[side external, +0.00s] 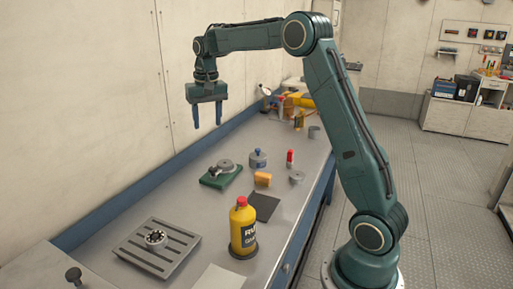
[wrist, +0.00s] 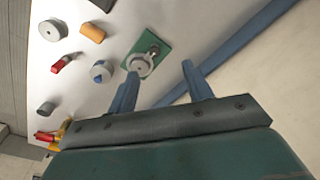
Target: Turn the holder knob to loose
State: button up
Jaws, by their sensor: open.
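A green holder base (side external: 208,183) lies on the bench left of its middle. It carries a grey disc (side external: 225,164) and a small dark knob beside it. In the wrist view the green base (wrist: 163,43) shows ahead of the fingers, with the grey disc (wrist: 140,67) on its near end and the knob (wrist: 153,50) toward the far end. I cannot read any marking or the knob's setting. My gripper (side external: 207,125) hangs above the bench with its blue fingers pointing down. It is open and empty, apart from the holder. The fingers also show in the wrist view (wrist: 160,70).
A yellow bottle (side external: 243,229), a slotted grey tray (side external: 157,250), a blue-lidded jar (side external: 258,159), an orange block (side external: 263,179) and a red-capped tube (side external: 290,158) stand on the bench. A blue edge strip (side external: 150,182) runs along the wall. The space around the gripper is clear.

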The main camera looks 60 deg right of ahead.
jog(key=m, duration=0.1)
send_over(213, 168)
notch_tip(213, 168, down, 5)
jog(key=shift+w+d+f+g, duration=0.1)
jog(key=shift+f+g, duration=0.1)
jog(key=shift+g, duration=0.2)
jog(key=shift+f, duration=0.1)
notch_tip(213, 168, down, 14)
jog(key=shift+r, duration=0.2)
dwell(0.3)
jog(key=c, duration=1)
